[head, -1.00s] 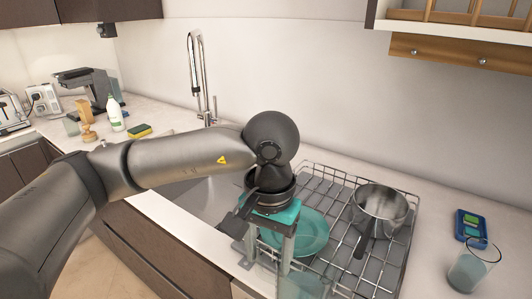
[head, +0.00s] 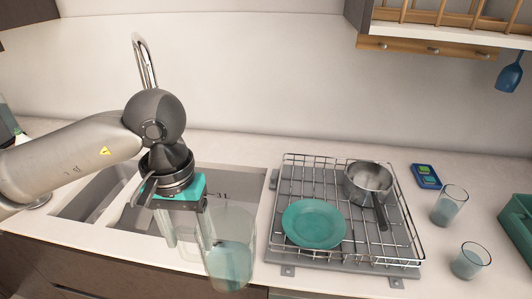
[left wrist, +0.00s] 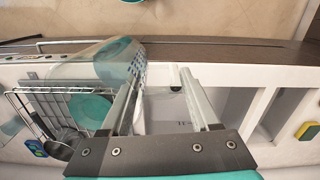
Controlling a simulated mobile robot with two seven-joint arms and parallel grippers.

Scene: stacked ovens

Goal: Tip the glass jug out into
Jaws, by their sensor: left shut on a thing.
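The clear glass jug (head: 232,248) has bluish contents low in it and stands about upright in the head view, in front of the sink's right end. My left gripper (head: 190,240) points down at its left side and is shut on it, seemingly at the handle. In the left wrist view the jug (left wrist: 92,66) lies left of the fingers (left wrist: 158,92), and the grip point is partly hidden. The grey sink (head: 150,212) is behind and left of the jug. My right gripper is not in view.
A wire dish rack (head: 345,250) to the right holds a teal plate (head: 314,223) and a steel pot (head: 369,180). Two glasses (head: 449,206) (head: 470,261) stand farther right, near a blue sponge tray (head: 426,176). A tall faucet (head: 146,62) rises behind the sink.

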